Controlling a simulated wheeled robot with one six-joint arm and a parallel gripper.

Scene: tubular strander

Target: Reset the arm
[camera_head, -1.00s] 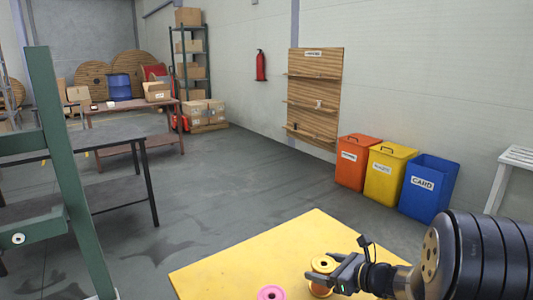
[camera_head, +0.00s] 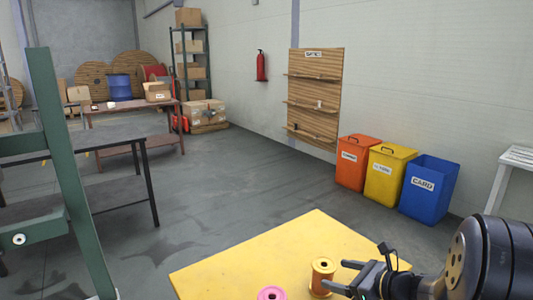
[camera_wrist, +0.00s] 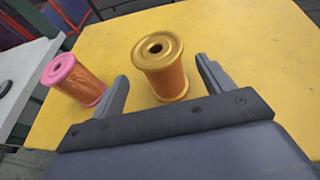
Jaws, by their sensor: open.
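My gripper (camera_head: 339,276) is over the yellow table top at the lower right of the head view. It is open and empty. In the wrist view its two fingers (camera_wrist: 162,82) point towards a spool with gold flanges and an orange-copper winding (camera_wrist: 165,72). That spool stands upright on the table and also shows in the head view (camera_head: 320,276), just left of the fingertips. A spool with pink flanges (camera_wrist: 78,80) stands to its left. Its pink top (camera_head: 271,293) shows at the bottom edge of the head view.
The yellow table (camera_head: 245,262) is otherwise clear in view. A green post (camera_head: 72,185) and a dark table (camera_head: 85,140) are at left. Orange (camera_head: 355,163), yellow (camera_head: 386,174) and blue (camera_head: 428,188) bins stand by the right wall. The floor between is free.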

